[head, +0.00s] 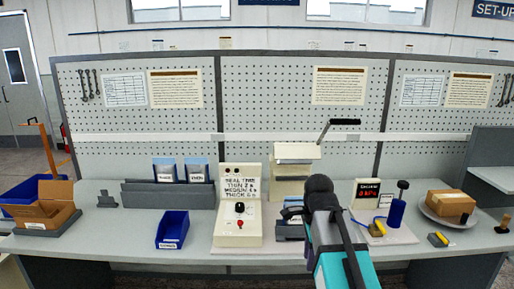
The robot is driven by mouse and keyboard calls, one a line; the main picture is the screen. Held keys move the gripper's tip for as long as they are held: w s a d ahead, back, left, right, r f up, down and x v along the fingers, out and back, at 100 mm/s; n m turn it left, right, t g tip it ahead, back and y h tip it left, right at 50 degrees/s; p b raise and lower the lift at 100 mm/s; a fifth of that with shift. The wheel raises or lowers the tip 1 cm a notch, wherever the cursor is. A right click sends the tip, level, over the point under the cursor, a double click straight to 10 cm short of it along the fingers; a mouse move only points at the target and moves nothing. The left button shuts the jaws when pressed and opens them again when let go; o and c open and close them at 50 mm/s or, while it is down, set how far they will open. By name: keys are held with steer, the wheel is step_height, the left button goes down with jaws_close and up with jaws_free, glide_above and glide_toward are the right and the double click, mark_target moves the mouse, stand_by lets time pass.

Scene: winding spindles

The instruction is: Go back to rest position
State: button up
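My arm reaches up from the bottom of the head view, right of centre, over the front of the bench.
A cream machine (240,232) with a knob stands left of my gripper. A blue bin (173,228) sits further left. A lever press (293,170) stands behind. A meter (366,195), blue spindle (396,213) and cardboard box (450,203) are right.

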steer(key=s+f+n+g, duration=0.1)
steer(key=s+f+g, duration=0.35)
steer(key=f, duration=1.05)
steer(key=s+f+n+g, duration=0.1)
steer(key=s+f, duration=0.7)
steer(key=f, duration=0.6)
steer(key=s+d+f+n, duration=0.1)
steer(key=s+f+n, duration=1.5)
steer(key=s+f, duration=0.5)
steer(key=shift+f+g, duration=0.45)
steer(key=shift+f, duration=0.25)
